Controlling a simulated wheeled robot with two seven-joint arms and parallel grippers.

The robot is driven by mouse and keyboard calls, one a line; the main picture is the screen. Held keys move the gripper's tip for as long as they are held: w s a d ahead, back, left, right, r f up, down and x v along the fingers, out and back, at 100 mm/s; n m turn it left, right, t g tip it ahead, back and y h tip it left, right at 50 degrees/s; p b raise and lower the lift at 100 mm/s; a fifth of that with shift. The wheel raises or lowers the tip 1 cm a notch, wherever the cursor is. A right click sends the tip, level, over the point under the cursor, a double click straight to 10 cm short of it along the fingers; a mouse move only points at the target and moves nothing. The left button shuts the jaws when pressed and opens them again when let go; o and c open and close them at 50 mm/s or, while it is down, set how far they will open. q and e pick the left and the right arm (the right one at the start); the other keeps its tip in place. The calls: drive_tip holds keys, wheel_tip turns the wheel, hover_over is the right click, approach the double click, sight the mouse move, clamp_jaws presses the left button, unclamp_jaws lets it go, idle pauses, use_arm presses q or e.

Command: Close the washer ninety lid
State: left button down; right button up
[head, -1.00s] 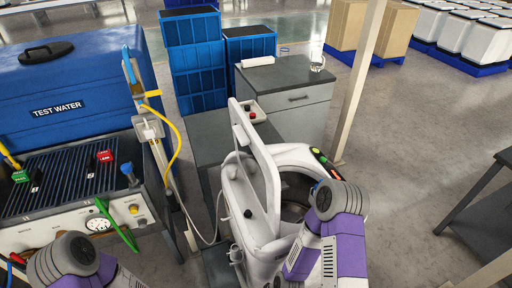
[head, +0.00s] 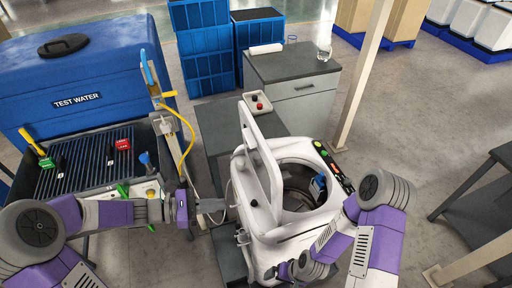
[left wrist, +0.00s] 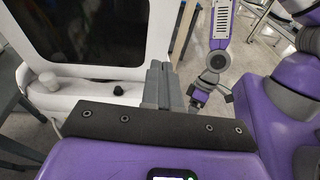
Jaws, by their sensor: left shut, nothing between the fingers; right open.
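The white washer (head: 301,224) stands in the middle of the head view. Its lid (head: 267,172) stands raised on the left side of the round opening. In the left wrist view, a white-framed dark panel (left wrist: 85,30), apparently the lid, fills the upper left. My left gripper (head: 213,206) is shut and empty, just left of the lid; contact cannot be told. Its grey fingers show in the left wrist view (left wrist: 160,85). My right gripper (left wrist: 198,100) is open and small in the left wrist view. In the head view my right arm is at the washer's front right.
At left is a blue test water tank (head: 85,85) with a yellow hose. A grey cabinet (head: 300,100) and a pale post (head: 366,80) stand behind. Open floor lies right.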

use_arm(q)
wheel_tip(320, 180, up, 10)
drive_tip(key=w+a+n+t+h+p, duration=0.1)
drive_tip(key=w+a+t+h, duration=0.1)
approach(267, 157)
drive_tip(key=x, duration=0.6)
drive_tip(key=shift+d+f+p, duration=0.1)
drive_tip(key=shift+d+p, duration=0.25)
drive_tip(key=shift+d, duration=0.05)
drive_tip(key=shift+w, duration=0.1)
